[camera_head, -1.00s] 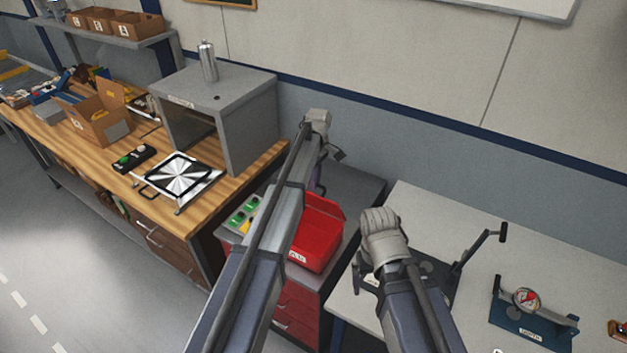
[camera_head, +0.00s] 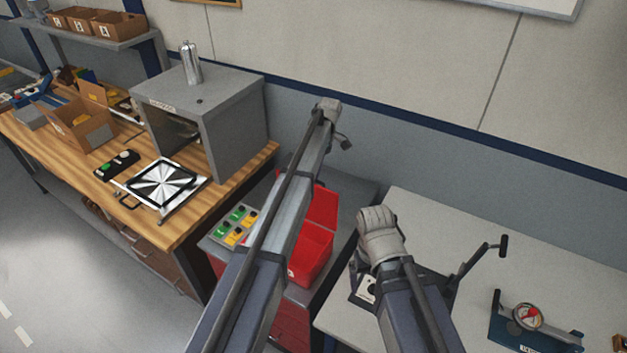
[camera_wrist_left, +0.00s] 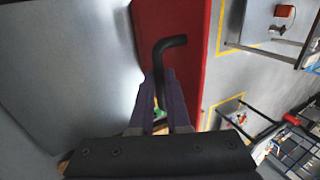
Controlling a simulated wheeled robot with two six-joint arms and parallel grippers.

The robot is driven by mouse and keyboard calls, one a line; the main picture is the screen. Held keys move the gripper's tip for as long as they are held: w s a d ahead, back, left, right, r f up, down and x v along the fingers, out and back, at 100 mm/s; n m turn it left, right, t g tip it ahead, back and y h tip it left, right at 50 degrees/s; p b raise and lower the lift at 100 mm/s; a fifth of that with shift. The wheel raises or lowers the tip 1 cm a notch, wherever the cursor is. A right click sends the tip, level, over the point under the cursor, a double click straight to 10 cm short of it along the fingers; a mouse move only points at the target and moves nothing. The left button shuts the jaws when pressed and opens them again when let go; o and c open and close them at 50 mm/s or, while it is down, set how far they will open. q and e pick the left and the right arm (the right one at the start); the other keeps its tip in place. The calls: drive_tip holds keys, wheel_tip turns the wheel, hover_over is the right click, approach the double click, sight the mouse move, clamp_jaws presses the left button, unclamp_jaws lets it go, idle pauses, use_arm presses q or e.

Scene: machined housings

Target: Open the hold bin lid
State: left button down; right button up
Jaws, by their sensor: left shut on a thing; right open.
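The red hold bin (camera_head: 312,252) stands on a grey cabinet top in the head view, partly behind my left arm. A red panel, seemingly its lid (camera_head: 322,206), rises at the bin's back. In the left wrist view, my left gripper (camera_wrist_left: 160,100) is shut on a black bent handle (camera_wrist_left: 168,44) in front of a red panel (camera_wrist_left: 187,60). The left fingers are hidden behind the arm in the head view. My right gripper (camera_head: 357,268) is open beside the bin, over the left part of the light table; its fingertips are hard to make out.
A button panel (camera_head: 236,226) sits left of the bin. A wooden bench (camera_head: 230,173) with a grey box (camera_head: 237,130) stands further left. The light table (camera_head: 420,215) at right carries a dark fixture and a gauge stand (camera_head: 528,318).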

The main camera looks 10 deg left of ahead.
use_arm(q)
drive_tip(key=shift+w, duration=0.45)
drive_tip(key=c, duration=1)
unclamp_jaws()
drive_tip(key=shift+c, duration=0.2)
drive_tip(key=shift+o, duration=0.8)
drive_tip(key=shift+r, duration=0.1)
drive_tip(key=p+v, duration=0.6)
drive_tip(key=v, duration=0.1)
drive_tip(key=shift+w+d+r+p, duration=0.15)
drive_tip(key=shift+w+r+p, duration=0.05)
drive_tip(key=shift+w+p, duration=0.15)
drive_tip(key=shift+s+f, duration=0.1)
drive_tip(key=shift+s, duration=0.05)
